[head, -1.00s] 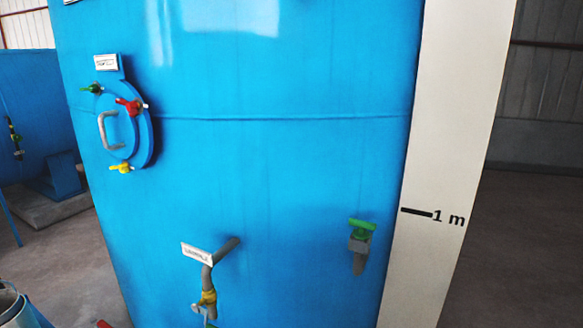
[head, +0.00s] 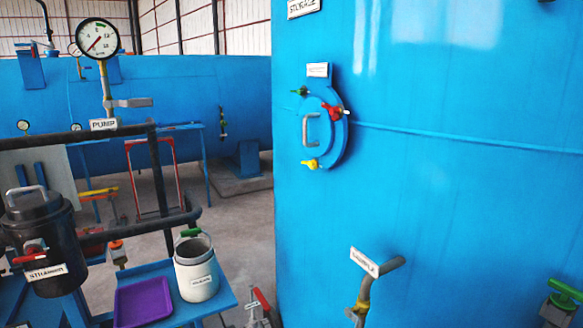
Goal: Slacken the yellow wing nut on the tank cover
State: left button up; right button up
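The tank cover (head: 323,146) is a round blue plate with a grey handle on the side of the big blue tank (head: 430,180), right of centre in the head view. The yellow wing nut (head: 310,164) sits at the cover's lower edge. A red wing nut (head: 333,113) is at its upper right and a green one (head: 301,91) at its upper left. A small label plate stands above the cover. Neither of my grippers is in view.
A sample pipe (head: 364,285) juts from the tank below the cover. At the left are a black strainer (head: 42,240), a pump gauge (head: 98,38), dark piping, and a blue stand (head: 222,297) with a white container (head: 196,268) and purple tray (head: 143,303). Floor shows between stand and tank.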

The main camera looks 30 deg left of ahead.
aim_at(312, 164)
jog(key=z, duration=1.6)
jog(key=k, duration=0.55)
jog(key=u, duration=1.3)
jog(key=i, duration=0.5)
jog(key=z, duration=0.05)
